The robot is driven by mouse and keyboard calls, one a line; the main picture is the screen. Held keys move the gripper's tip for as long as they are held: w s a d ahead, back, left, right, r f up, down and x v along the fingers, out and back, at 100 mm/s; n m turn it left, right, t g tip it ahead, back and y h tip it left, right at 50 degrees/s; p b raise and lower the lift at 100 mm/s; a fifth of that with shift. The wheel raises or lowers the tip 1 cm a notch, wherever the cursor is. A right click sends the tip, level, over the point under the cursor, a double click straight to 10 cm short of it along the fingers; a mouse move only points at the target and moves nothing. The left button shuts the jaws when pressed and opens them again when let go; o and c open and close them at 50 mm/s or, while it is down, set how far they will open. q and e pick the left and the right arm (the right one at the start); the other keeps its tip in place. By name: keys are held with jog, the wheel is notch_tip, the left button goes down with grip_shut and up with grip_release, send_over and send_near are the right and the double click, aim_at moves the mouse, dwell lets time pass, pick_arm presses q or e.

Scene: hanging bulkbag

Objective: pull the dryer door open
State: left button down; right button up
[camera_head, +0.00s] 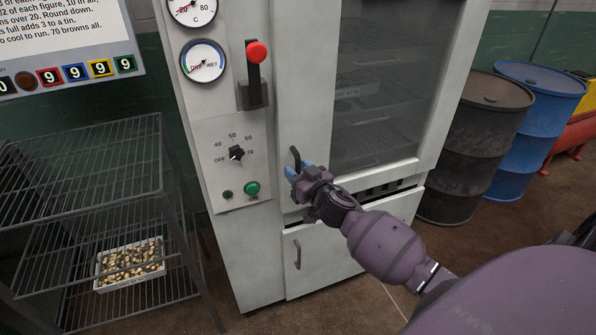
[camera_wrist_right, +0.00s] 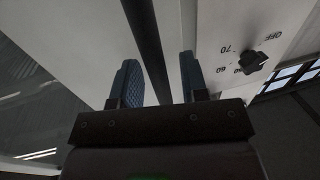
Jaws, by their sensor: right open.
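The dryer door (camera_head: 315,80) is a pale panel with a large glass window, and it looks shut. Its dark upright handle (camera_head: 294,156) is on the door's left side. My right gripper (camera_head: 296,172) is at the lower part of the handle, its blue fingertips open. In the right wrist view, the handle (camera_wrist_right: 148,40) runs as a dark bar between the two spread fingers of the right gripper (camera_wrist_right: 158,68), nearer the left finger. I cannot tell whether either finger touches it. My left gripper is out of view.
The control panel (camera_head: 230,160) with knob and green button is left of the handle, below a red-tipped lever (camera_head: 255,70). A lower door (camera_head: 320,255) has its own handle. A wire rack (camera_head: 90,190) stands left. Black (camera_head: 470,150) and blue (camera_head: 540,120) drums stand right.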

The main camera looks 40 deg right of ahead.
jog(key=c, duration=0.8)
grip_shut()
jog(key=shift+s, duration=0.1)
